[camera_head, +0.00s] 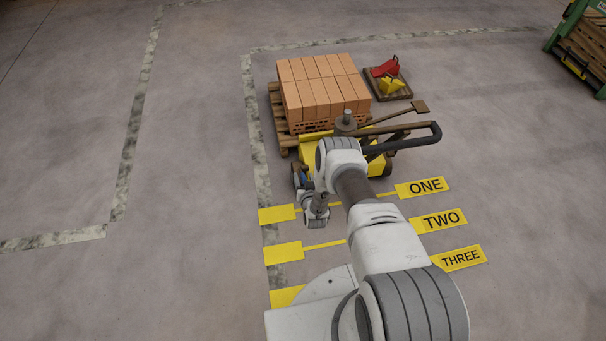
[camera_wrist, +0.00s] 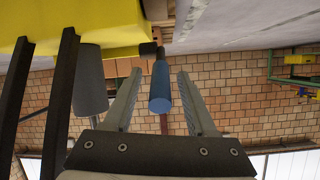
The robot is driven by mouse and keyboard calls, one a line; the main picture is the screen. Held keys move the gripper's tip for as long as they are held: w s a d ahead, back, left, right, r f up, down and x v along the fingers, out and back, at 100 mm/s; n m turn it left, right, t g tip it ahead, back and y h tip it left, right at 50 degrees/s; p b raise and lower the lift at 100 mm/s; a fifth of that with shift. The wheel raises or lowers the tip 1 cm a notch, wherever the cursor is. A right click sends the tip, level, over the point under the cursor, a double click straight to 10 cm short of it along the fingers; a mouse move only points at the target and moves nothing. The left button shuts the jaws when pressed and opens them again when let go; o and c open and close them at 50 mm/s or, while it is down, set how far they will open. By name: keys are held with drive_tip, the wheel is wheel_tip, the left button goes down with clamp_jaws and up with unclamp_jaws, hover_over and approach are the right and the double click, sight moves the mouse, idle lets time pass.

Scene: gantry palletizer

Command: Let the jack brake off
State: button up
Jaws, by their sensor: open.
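The yellow pallet jack (camera_head: 314,151) stands beyond my arm, with its dark tow handle (camera_head: 410,136) reaching to the right. Its yellow body also fills the top left of the wrist view (camera_wrist: 85,20). A blue cylindrical grip (camera_wrist: 160,88) on a dark mount sticks out beside the body; it looks like the brake lever. A small blue bit shows at the jack's left side in the head view (camera_head: 303,178). My gripper (camera_wrist: 160,75) is open, with one finger on each side of the blue grip and gaps on both sides. In the head view my wrist hides most of this area.
A wooden pallet (camera_head: 279,112) with stacked bricks (camera_head: 322,85) sits on the jack. A small pallet (camera_head: 400,93) holds red and yellow items behind it. Yellow floor markers ONE (camera_head: 425,187), TWO (camera_head: 440,220) and THREE (camera_head: 458,257) lie nearer. The floor at left is clear.

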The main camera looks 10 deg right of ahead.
drive_tip(key=shift+w+f, duration=0.1)
idle(0.3)
clamp_jaws()
idle(1.3)
